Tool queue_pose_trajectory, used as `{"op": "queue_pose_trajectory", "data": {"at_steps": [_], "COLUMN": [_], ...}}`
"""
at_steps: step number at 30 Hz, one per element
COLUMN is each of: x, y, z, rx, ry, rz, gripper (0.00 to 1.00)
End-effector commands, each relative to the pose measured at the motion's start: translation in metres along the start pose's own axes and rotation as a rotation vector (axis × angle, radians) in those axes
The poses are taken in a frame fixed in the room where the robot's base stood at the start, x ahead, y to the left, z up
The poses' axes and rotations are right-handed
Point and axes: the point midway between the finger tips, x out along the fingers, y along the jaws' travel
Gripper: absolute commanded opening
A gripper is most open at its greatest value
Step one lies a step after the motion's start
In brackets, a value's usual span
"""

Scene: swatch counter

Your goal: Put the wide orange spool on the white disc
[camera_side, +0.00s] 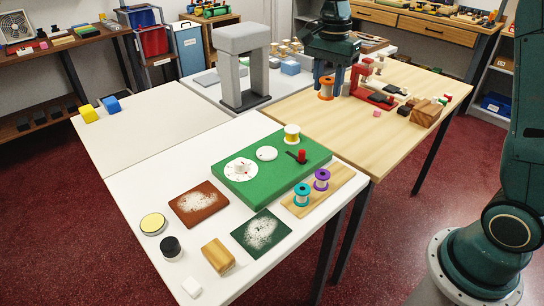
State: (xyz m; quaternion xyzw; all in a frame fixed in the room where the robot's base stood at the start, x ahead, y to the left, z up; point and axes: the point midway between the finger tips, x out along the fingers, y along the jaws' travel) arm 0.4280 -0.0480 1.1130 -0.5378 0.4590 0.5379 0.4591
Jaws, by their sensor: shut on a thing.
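I cannot tell whether the spool touches the table. A plain white disc (267,154) lies on the green board (290,175) on the white table, to the left and nearer the camera than my gripper. A larger white round plate (232,175) with red marks and a small pale piece on it lies beside that disc.
A yellow spool (292,134) and a red-knobbed black lever (301,157) stand on the green board. Teal (302,194) and purple (321,180) spools stand on a wooden plank. A tall grey arch (243,65) stands left of my gripper; a red device (361,78) is close right.

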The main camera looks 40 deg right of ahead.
Motion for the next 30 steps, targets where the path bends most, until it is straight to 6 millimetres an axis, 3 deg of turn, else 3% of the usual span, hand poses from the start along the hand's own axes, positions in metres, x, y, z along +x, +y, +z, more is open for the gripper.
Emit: {"op": "queue_pose_trajectory", "data": {"at_steps": [3,15,22,30], "x": [-0.004,-0.016,-0.018,-0.019], "y": [-0.025,-0.094,-0.117,-0.124], "z": [0.009,0.045,0.063,0.070], "rx": [-0.004,-0.004,-0.002,-0.001], "ry": [0.000,0.000,0.000,0.000], "rz": [-0.001,-0.001,0.000,0.001], "gripper": [0.14,0.14,0.14,0.14]}}
